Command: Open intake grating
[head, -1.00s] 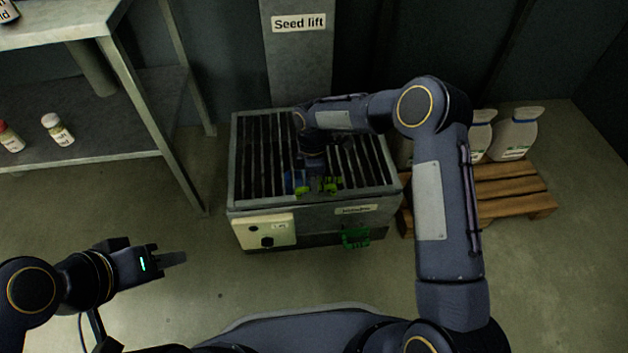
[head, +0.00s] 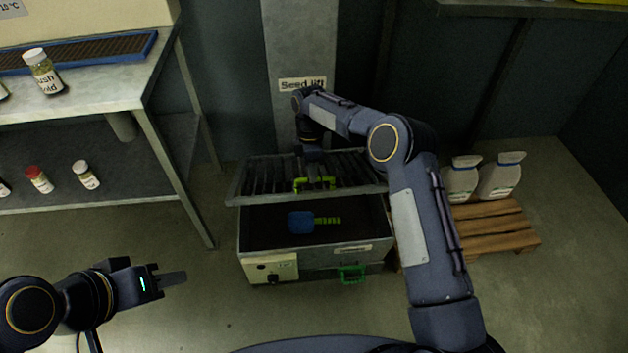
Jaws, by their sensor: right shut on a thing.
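The intake grating (head: 262,180), a dark frame of parallel bars, is raised at its front and tilted over the metal intake box (head: 352,249). A yellow-green handle (head: 299,185) sits at its front edge. My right gripper (head: 315,179) is shut on this handle from above; its fingertips are partly hidden. Below the grating the front of the box is open. A blue scoop with a green grip (head: 301,222) shows in the dark opening. My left gripper (head: 173,279) is over the floor at the lower left, away from the box; its jaw gap is unclear.
The Seed lift column (head: 298,40) stands behind the box. A metal shelf (head: 145,100) with several small bottles is at the left. A wooden pallet (head: 495,233) with white jugs (head: 499,176) is at the right. The floor before the box is clear.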

